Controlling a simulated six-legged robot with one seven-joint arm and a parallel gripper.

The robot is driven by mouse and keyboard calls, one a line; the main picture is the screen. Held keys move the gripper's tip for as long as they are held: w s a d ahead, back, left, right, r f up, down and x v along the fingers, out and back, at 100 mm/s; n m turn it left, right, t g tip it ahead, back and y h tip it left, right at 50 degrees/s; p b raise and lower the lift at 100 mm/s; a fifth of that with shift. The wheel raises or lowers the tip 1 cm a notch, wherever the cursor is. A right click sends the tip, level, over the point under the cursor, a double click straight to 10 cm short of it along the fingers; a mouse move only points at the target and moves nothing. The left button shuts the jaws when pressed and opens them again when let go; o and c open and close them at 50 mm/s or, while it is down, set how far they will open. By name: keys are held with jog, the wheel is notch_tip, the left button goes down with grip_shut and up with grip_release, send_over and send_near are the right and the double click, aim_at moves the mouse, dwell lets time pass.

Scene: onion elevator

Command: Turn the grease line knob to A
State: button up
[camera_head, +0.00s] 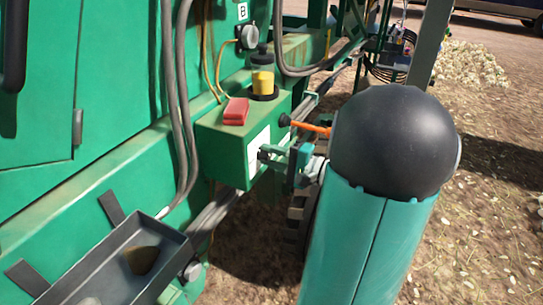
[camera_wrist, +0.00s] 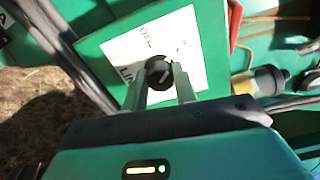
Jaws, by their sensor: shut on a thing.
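The grease line knob (camera_wrist: 159,72) is small, round and black, on a white label (camera_wrist: 187,52) fixed to a green box (camera_head: 222,150). The label shows "OFF", part of "LIN" and an "A" to the upper right of the knob. A pale mark shows on the knob, but I cannot tell surely which position it points to. My gripper (camera_wrist: 160,80) is shut on the knob, with one finger on each side. In the head view my gripper (camera_head: 270,154) reaches the box's label face from the right, and the knob is hidden there.
On the box are a red block (camera_head: 236,111) and a yellow jar (camera_head: 262,82). An orange lever with a black end (camera_head: 310,127) sticks out just above my gripper. A grey tray (camera_head: 120,265) juts out at lower left. Open ground lies to the right.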

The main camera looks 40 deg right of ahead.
jog(key=shift+m, duration=0.6)
jog(key=o, duration=1)
jog(key=v, duration=1.3)
jog(key=shift+s, duration=0.4)
jog(key=shift+d, duration=0.1)
